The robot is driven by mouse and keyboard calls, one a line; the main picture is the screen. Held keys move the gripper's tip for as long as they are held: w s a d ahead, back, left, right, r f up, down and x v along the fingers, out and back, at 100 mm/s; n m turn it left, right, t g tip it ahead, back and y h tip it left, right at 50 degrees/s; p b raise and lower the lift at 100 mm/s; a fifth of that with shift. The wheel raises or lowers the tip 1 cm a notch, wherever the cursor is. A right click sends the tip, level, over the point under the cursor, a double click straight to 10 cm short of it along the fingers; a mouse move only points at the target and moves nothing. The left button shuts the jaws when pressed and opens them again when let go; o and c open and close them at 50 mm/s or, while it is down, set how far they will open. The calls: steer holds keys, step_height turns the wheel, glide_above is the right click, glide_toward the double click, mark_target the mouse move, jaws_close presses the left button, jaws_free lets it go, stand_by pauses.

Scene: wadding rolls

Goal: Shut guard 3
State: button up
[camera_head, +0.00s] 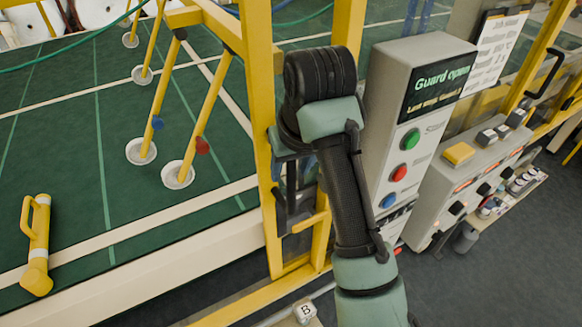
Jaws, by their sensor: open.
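A grey control box (412,130) stands right of my arm. Its dark display (440,84) reads "Guard open" in green, with a smaller line below that I cannot fully read. Yellow guard framing (259,120) rises left of my arm beside the green floor. No number 3 is legible, so I cannot tell which part is guard 3. My gripper (292,208) points down beside the yellow upright, partly hidden by my arm. Its dark fingers look apart, and I see nothing held between them. Whether it touches the frame is unclear.
Green, red and blue buttons (399,173) are on the box. A sloped panel (470,165) with a yellow button stands further right. A yellow handled piece (37,245) lies on the green floor at left. Slanted yellow posts (205,115) stand behind. Dark floor is clear at lower right.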

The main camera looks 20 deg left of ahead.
steer(key=shift+f, duration=0.2)
steer(key=shift+a, duration=0.1)
jaws_close()
steer(key=shift+w, duration=0.1)
stand_by(1.2)
